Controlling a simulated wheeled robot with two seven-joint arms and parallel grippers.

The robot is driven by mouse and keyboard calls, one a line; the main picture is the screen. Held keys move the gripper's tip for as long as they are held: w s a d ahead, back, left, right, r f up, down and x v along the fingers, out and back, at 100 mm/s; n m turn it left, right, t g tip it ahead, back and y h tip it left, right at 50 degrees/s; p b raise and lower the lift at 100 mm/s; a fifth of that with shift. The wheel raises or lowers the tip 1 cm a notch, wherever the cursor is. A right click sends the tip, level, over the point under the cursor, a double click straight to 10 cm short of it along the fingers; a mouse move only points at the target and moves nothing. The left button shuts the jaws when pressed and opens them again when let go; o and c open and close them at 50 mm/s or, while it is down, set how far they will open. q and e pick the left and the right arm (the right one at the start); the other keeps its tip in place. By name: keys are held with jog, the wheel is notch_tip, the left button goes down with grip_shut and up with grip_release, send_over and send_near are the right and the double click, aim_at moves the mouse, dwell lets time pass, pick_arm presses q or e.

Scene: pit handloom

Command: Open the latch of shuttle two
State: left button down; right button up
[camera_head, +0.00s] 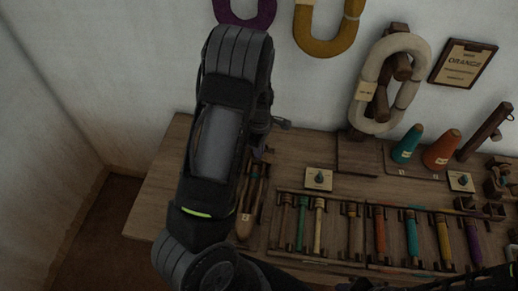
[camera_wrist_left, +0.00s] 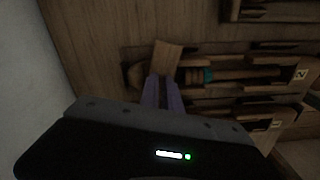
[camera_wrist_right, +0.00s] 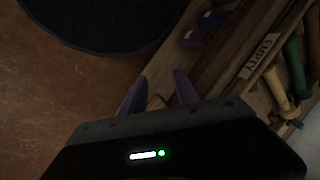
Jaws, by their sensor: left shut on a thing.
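In the left wrist view, a long wooden shuttle (camera_wrist_left: 245,74) lies across the bench, with a teal band near its middle. Its pale end tag (camera_wrist_left: 302,73) bears a mark like a sideways 2. A light wooden latch flap (camera_wrist_left: 166,55) stands out at its left part. My left gripper (camera_wrist_left: 163,82) is shut on this flap, its purple fingers close together. A second shuttle (camera_wrist_left: 250,112) lies beside it, partly hidden by my gripper. In the head view, my left arm covers part of the shuttles (camera_head: 254,196). My right gripper (camera_wrist_right: 158,92) is open and empty.
A rack of coloured bobbins (camera_head: 379,235) takes up the bench front. Teal (camera_head: 407,144) and orange (camera_head: 441,150) cones stand behind. Yarn hanks hang on the wall. In the right wrist view, an "EMPTY" label (camera_wrist_right: 259,55) marks a wooden tray near the bench edge.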

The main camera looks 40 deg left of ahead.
pick_arm(q)
jog(key=shift+n+p, duration=0.6)
jog(key=shift+n, duration=1)
jog(key=c, duration=1.8)
grip_release()
notch_tip(320, 180, up, 8)
jog(key=shift+f, duration=0.1)
